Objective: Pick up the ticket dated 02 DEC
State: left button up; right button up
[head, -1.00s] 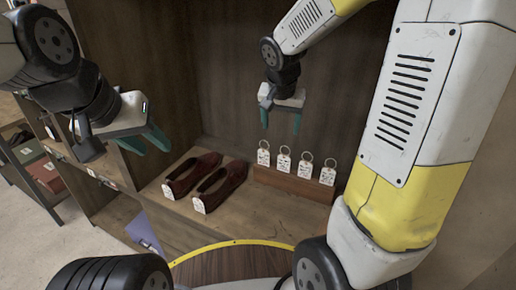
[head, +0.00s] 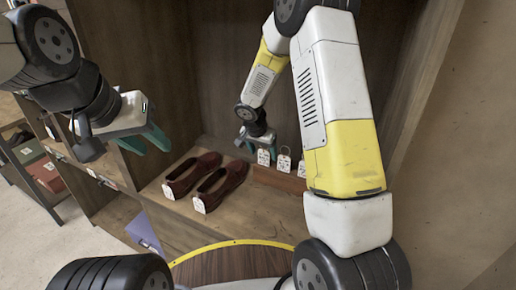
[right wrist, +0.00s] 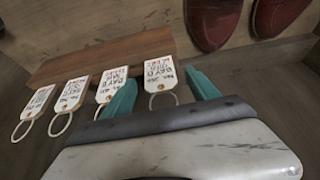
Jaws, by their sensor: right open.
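Several white tickets with metal rings stand along a wooden block (right wrist: 150,50); their print is too small and blurred for me to tell which is dated 02 DEC. In the right wrist view, my right gripper (right wrist: 162,92) is open, with its teal fingers on either side of the end ticket (right wrist: 160,75) nearest the shoes. Another ticket (right wrist: 112,85) is just left of the left finger, and two more (right wrist: 71,93) (right wrist: 36,102) stand further left. In the head view my right gripper (head: 264,148) is partly hidden at the leftmost ticket. My left gripper (head: 145,141) is open and empty.
A round wooden top with a yellow rim (head: 235,241) is in front. My right arm hides part of the block and tickets.

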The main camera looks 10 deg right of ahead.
jog(key=shift+x, duration=1.45)
jog(key=c, duration=1.4)
jog(key=shift+r, duration=0.15)
